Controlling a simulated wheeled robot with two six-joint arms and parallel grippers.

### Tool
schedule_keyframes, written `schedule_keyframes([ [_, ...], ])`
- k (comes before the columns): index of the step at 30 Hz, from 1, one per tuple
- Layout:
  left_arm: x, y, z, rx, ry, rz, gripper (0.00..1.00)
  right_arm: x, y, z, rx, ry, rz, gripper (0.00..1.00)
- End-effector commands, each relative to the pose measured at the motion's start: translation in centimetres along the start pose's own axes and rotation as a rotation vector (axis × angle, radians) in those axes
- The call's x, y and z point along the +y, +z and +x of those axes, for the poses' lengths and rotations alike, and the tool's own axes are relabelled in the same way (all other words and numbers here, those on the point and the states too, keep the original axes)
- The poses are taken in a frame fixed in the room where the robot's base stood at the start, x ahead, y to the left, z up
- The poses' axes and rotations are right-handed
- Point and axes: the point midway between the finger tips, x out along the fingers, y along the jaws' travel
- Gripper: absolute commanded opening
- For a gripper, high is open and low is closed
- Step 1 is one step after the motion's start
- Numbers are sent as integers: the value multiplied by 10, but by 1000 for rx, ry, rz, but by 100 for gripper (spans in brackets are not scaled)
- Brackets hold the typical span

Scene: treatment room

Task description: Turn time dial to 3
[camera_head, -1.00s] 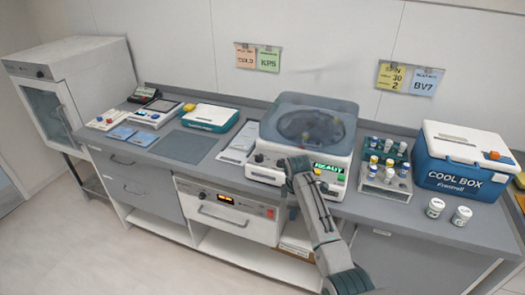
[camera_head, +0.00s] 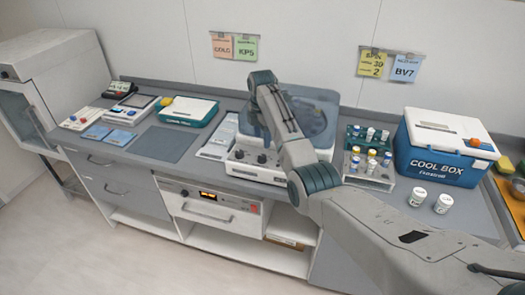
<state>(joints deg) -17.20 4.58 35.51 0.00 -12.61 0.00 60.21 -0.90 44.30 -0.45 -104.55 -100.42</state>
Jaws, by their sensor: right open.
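The centrifuge (camera_head: 240,168) stands in the middle of the counter with its translucent lid (camera_head: 315,108) down. Two dark knobs show on its front panel, a left knob (camera_head: 238,154) and a right knob (camera_head: 262,158). Their labels and settings are too small to read, so I cannot tell which is the time dial. My right arm (camera_head: 310,180) reaches in from the lower right, bends up over the centrifuge and hides the right part of its panel, with the display. My right gripper is open at the arm's far end, its fingers mostly hidden by the arm. My left gripper is not in view.
Right of the centrifuge are a vial rack (camera_head: 370,165), two white jars (camera_head: 418,196) and a cool box (camera_head: 450,148). Left are a flat tray (camera_head: 218,140), a grey mat (camera_head: 162,143) and a teal-white box (camera_head: 188,113). A drawer unit (camera_head: 210,208) sits below.

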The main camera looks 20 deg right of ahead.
Motion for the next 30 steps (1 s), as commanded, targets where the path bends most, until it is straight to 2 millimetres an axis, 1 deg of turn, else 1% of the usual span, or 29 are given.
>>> schedule_keyframes([
  [1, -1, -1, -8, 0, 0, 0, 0, -1, 0, 7, 1, -5, 0, 52],
  [4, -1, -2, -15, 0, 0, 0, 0, -1, 0, 27, 1, -5, 1, 52],
  [9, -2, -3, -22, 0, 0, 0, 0, -1, 0, 58, 0, -3, 2, 52],
  [12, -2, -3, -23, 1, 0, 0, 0, 0, 0, 70, 0, -2, 2, 52],
  [15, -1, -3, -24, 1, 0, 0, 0, 0, 0, 77, 0, -1, 2, 52],
  [18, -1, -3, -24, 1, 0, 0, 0, 0, 0, 81, 0, 1, 2, 52],
  [25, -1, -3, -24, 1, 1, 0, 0, 0, 0, 82, -1, 1, 2, 52],
  [26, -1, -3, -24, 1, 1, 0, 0, 0, 0, 82, -1, 1, 2, 48],
  [30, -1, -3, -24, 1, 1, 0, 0, 0, 0, 81, 0, 1, 2, 21],
])
